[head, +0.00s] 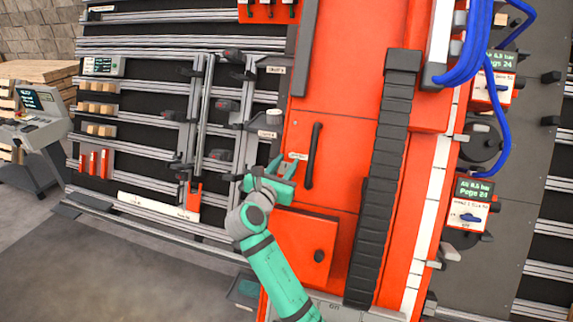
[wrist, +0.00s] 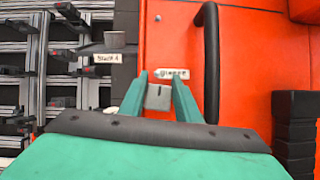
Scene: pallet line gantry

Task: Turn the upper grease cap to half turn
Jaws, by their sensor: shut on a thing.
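The grease cap (wrist: 158,98) is a small grey block-like cap on the orange panel in the wrist view, with a dark mark on its face. It sits just below a white label (wrist: 171,73) that seems to read "grease". My gripper (wrist: 160,88) has its two green fingers on either side of the cap, shut on it. In the head view my gripper (head: 284,170) is at the left edge of the orange machine, below the same label. There the fingers hide the cap. I cannot read the cap's turn angle exactly.
A black bar handle (head: 314,155) stands close to the right of my gripper; it also shows in the wrist view (wrist: 211,60). A small grey cup (wrist: 115,39) stands on a labelled ledge to the left. Below is an orange door (head: 300,245) with a black knob.

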